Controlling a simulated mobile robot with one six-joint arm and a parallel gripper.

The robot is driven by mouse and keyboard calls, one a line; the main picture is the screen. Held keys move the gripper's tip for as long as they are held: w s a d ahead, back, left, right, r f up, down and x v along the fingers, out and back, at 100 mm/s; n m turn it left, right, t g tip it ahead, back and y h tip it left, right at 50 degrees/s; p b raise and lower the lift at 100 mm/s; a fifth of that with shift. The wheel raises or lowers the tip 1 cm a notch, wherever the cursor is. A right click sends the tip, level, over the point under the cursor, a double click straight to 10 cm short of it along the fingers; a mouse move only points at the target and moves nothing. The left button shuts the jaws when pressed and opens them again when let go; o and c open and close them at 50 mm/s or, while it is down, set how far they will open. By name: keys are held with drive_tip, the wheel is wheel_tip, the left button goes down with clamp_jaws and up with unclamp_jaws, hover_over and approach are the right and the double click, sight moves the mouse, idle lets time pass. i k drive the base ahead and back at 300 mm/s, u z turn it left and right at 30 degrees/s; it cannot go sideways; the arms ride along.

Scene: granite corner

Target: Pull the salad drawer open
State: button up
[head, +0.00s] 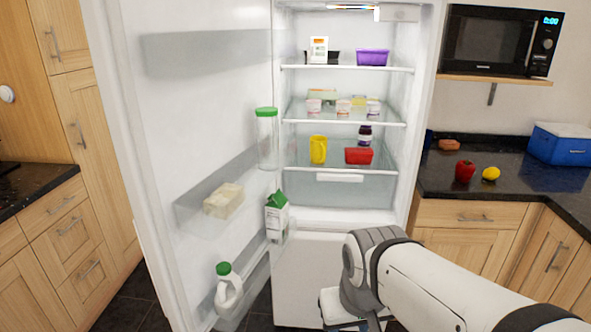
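The fridge (345,218) stands with its door swung open to the left. The salad drawer (383,190) is the clear bin at the bottom of the fridge compartment, under the lowest glass shelf. It appears closed, and its white handle (340,177) is at the top middle of its front. My arm comes in from the lower right. My gripper (345,308) is low in the picture, below the drawer and in front of the lower white door, apart from the handle. Its fingers are not clear at the bottom edge, so I cannot see whether it is open.
The open fridge door (200,110) fills the left, with a milk jug (229,288) and a carton (277,215) in its racks. A yellow cup (318,150) and red tub (358,156) sit above the drawer. A counter (510,187) stands at right. The space before the drawer looks clear.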

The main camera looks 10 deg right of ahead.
sight(356, 179)
drive_tip(key=z, duration=0.1)
drive_tip(key=i, duration=1.3)
drive_tip(key=z, duration=0.8)
drive_tip(key=k, duration=0.65)
drive_tip(key=z, duration=0.25)
drive_tip(key=i, duration=0.75)
drive_tip(key=u, duration=0.15)
